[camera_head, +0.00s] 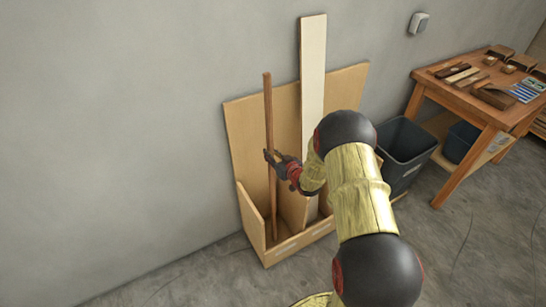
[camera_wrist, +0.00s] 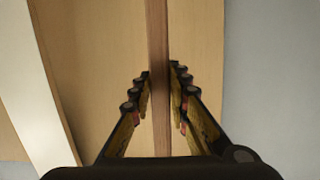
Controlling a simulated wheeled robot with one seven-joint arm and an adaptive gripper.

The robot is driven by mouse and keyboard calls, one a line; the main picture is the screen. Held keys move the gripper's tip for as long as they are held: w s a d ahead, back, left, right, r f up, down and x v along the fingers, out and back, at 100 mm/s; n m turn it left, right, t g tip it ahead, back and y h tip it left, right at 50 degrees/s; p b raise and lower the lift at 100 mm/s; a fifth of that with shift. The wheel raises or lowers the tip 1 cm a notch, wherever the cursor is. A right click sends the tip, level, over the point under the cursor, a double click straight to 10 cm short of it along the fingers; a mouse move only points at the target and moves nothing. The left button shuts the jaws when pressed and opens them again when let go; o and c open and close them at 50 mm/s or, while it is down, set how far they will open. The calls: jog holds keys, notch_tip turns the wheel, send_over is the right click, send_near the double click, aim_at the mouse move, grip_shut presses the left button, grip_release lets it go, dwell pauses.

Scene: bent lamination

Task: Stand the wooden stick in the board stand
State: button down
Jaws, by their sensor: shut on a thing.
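The wooden stick (camera_head: 268,110) is a long, thin brown rod. It stands nearly upright in the head view, with its lower end inside the left compartment of the board stand. The board stand (camera_head: 238,135) is a light plywood box with a tall back panel, against the wall. My gripper (camera_head: 271,157) is shut on the stick around its middle. In the wrist view the stick (camera_wrist: 157,40) runs between both fingers of my gripper (camera_wrist: 160,85). Whether the stick's foot rests on the stand's floor is hard to tell.
A pale white board (camera_head: 313,60) stands upright in the stand, right of the stick. A dark bin (camera_head: 405,150) is right of the stand. A wooden workbench (camera_head: 470,100) with tools is at the right. The grey floor in front at left is clear.

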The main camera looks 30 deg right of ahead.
jog(key=shift+w, duration=0.3)
jog(key=c, duration=1.6)
grip_release()
jog(key=shift+s, duration=0.1)
jog(key=v, duration=1.2)
jog(key=shift+a+r, duration=0.1)
